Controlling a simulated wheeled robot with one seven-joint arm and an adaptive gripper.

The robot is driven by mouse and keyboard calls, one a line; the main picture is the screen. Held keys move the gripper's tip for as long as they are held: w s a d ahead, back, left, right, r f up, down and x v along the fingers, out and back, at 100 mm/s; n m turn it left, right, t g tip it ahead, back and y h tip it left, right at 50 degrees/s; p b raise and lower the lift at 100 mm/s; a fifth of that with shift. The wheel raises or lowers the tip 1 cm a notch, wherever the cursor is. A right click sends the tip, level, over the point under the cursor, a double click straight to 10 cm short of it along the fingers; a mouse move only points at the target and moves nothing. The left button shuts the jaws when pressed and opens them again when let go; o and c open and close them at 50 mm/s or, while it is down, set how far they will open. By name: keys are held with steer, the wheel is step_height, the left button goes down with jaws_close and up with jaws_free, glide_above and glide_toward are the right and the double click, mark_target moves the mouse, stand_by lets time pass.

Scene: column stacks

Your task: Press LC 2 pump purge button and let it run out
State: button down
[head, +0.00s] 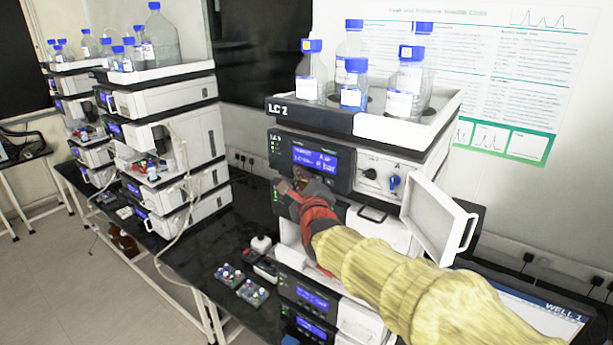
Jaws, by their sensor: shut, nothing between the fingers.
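The LC 2 stack stands at centre right, its tray marked LC 2 (283,109). Its pump module (283,147) sits just under the tray, with a lit blue display (322,158) showing a bar reading. My gripper (297,182) is shut and empty, its tips just below the display at the lower front of this module. I cannot tell whether the tips touch the panel. The purge button cannot be made out; my gripper may cover it. A black knob and a blue knob (393,181) show to the right of the display.
A white door (439,220) stands open right of my arm. Blue-capped bottles stand in the tray (437,118) above. Vial racks (240,283) lie on the black bench (205,262) left of the stack. Other stacks (165,99) stand further left.

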steer(key=shift+s, duration=0.1)
steer(key=shift+s+a, duration=0.45)
steer(key=shift+s, duration=0.15)
steer(key=shift+a, duration=0.1)
steer(key=s+a, duration=0.1)
steer(key=s, duration=0.1)
steer(key=s+a+p, duration=0.1)
steer(key=s+a, duration=0.1)
stand_by(0.9)
